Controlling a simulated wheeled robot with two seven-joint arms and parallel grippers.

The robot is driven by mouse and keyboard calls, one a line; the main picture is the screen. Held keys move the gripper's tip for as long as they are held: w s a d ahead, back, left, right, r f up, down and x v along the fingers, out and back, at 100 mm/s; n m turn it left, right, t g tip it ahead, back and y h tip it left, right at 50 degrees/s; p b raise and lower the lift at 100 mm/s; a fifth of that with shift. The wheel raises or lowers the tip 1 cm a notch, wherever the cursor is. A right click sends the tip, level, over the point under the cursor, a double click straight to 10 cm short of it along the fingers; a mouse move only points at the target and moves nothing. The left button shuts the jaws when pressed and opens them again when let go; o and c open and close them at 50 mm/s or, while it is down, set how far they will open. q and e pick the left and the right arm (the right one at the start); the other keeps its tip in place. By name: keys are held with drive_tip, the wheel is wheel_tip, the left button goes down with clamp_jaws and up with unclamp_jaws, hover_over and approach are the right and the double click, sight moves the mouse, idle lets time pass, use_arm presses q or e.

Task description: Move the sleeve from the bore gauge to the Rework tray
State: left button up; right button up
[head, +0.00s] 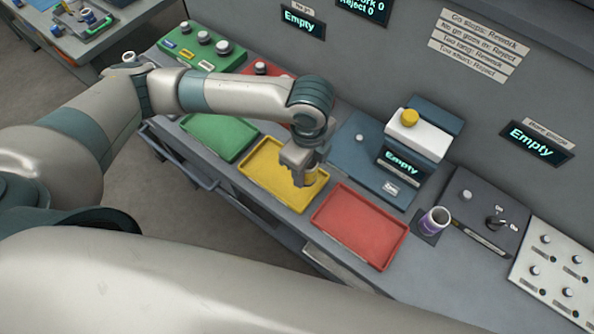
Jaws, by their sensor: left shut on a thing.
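My left gripper (303,176) points down over the right part of the yellow tray (262,188). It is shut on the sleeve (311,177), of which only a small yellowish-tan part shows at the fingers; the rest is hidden. I cannot tell whether the sleeve touches the tray floor. The yellow tray otherwise looks empty; no Rework label on it is readable. The bore gauge display (537,142) on the wall at the right reads "Empty". My right gripper is not in view.
An empty red tray (360,226) lies right of the yellow one, and a green tray (220,136) left of it. A white and purple cup (434,221) stands further right. A blue gauge base (360,158) with an "Empty" display sits behind the trays.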

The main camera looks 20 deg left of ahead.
use_arm(q)
drive_tip(key=shift+w+a+f, duration=0.1)
drive_tip(key=shift+a+f, duration=0.25)
drive_tip(key=shift+a, duration=0.2)
drive_tip(key=shift+w+a+f, duration=0.1)
drive_tip(key=shift+a+f, duration=0.25)
drive_tip(key=shift+a, duration=0.2)
drive_tip(key=shift+f+p, duration=0.2)
drive_tip(key=shift+p, duration=0.15)
wheel_tip(320, 180, down, 3)
drive_tip(key=shift+r+p, duration=0.15)
drive_tip(key=shift+p, duration=0.55)
drive_tip(key=shift+f, duration=0.45)
drive_tip(key=shift+f, duration=0.15)
drive_tip(key=o, duration=1.4)
drive_tip(key=shift+c, duration=0.2)
